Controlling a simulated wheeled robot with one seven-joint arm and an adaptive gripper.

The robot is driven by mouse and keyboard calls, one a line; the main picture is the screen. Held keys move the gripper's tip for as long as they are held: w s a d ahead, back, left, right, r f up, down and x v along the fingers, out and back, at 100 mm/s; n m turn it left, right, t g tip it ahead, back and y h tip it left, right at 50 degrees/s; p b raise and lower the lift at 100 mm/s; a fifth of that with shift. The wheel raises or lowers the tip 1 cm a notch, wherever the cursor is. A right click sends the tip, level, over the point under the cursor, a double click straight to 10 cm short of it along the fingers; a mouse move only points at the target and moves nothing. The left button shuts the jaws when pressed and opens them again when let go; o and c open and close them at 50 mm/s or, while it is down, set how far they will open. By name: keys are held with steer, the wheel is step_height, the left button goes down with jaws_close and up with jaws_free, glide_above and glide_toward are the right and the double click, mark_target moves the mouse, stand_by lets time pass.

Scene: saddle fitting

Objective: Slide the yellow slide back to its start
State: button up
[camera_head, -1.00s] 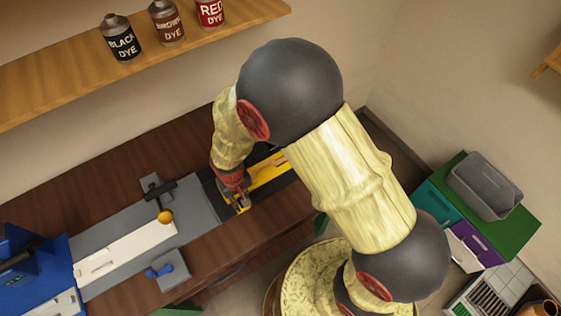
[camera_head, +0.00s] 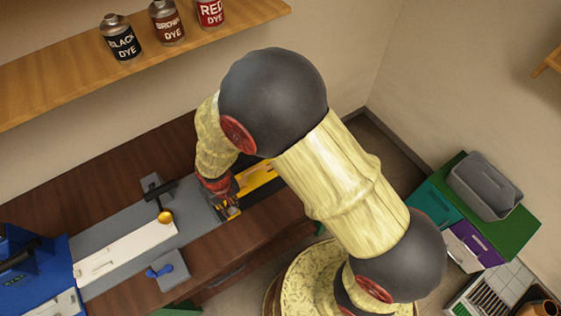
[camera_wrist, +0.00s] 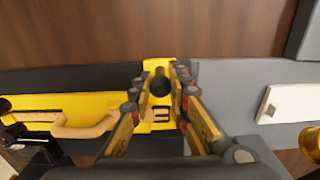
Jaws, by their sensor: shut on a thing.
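The yellow slide (camera_head: 262,176) lies on a dark track on the bench, partly covered by my arm in the head view. In the wrist view the yellow slide (camera_wrist: 40,102) runs left, with a raised yellow end plate and a dark round knob (camera_wrist: 160,86) on it. My gripper (camera_head: 230,207) is at the slide's left end in the head view. In the wrist view my gripper (camera_wrist: 160,80) has its fingers on both sides of the knob, shut on it. A tan, handle-shaped piece (camera_wrist: 85,128) lies along the slide.
A grey plate (camera_head: 200,207) with a white strip (camera_head: 125,248) adjoins the track on the left. A black clamp with a yellow ball (camera_head: 165,216) and a blue knob (camera_head: 160,271) stand there. A blue machine (camera_head: 30,262) is far left. A shelf (camera_head: 60,78) with dye bottles hangs above.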

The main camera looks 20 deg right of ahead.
steer(key=shift+o, duration=0.2)
steer(key=shift+s+a, duration=0.15)
steer(key=shift+a, duration=0.5)
steer(key=shift+s+a, duration=0.15)
steer(key=shift+a, duration=0.45)
steer(key=shift+o, duration=0.5)
steer(key=shift+o, duration=0.5)
steer(key=shift+a, duration=0.15)
steer(key=o, duration=0.6)
steer(key=shift+s+a, duration=0.15)
step_height(320, 180, up, 6)
steer(key=p, duration=0.4)
